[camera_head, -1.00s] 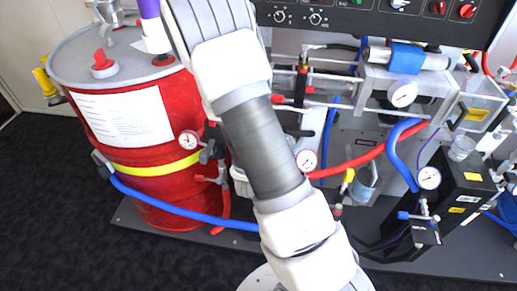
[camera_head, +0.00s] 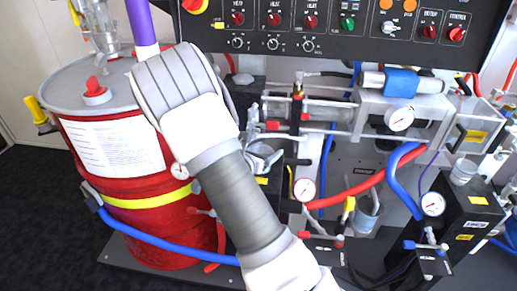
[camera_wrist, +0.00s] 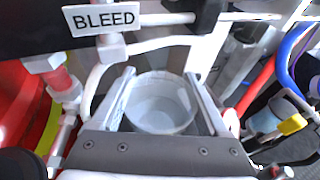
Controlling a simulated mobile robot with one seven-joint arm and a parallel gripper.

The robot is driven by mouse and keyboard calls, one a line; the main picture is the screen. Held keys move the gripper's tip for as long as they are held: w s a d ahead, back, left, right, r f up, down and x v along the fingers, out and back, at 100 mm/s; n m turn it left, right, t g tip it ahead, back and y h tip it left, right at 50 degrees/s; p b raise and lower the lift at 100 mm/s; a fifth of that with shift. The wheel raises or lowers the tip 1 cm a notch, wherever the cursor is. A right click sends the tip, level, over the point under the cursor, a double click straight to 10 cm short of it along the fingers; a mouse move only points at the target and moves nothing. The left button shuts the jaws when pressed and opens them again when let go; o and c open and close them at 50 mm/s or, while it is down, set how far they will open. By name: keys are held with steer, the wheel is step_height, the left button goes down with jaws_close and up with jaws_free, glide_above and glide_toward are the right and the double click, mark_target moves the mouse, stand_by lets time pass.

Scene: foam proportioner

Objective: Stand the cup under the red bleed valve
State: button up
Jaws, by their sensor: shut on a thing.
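A pale, translucent cup (camera_wrist: 160,103) sits between the two fingers of my gripper (camera_wrist: 163,92) in the wrist view. The fingers are shut on its sides, and its round open mouth faces the wrist camera. In the head view my gripper (camera_head: 262,157) shows partly beside my arm, in front of the pipework; the cup cannot be made out clearly there. A white BLEED label (camera_wrist: 101,18) is at the upper left of the wrist view, up and left of the cup. A red fitting (camera_wrist: 61,79) lies below and left of the label; whether it is the bleed valve is unclear.
A red drum (camera_head: 130,245) with a blue hose stands left. Pipes, gauges (camera_head: 304,189) and a red hose (camera_head: 350,191) crowd the right. Another small container (camera_head: 366,213) hangs by a yellow-handled valve (camera_head: 348,205). A black control panel (camera_head: 330,25) is above.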

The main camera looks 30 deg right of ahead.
mark_target(259, 148)
steer(key=w, duration=0.3)
steer(key=w+f+b, duration=0.1)
steer(key=shift+w+a, duration=0.15)
steer(key=shift+a, duration=0.25)
steer(key=shift+f, duration=0.25)
steer(key=shift+f, duration=0.1)
steer(key=o, duration=1.1)
steer(key=shift+c, duration=0.2)
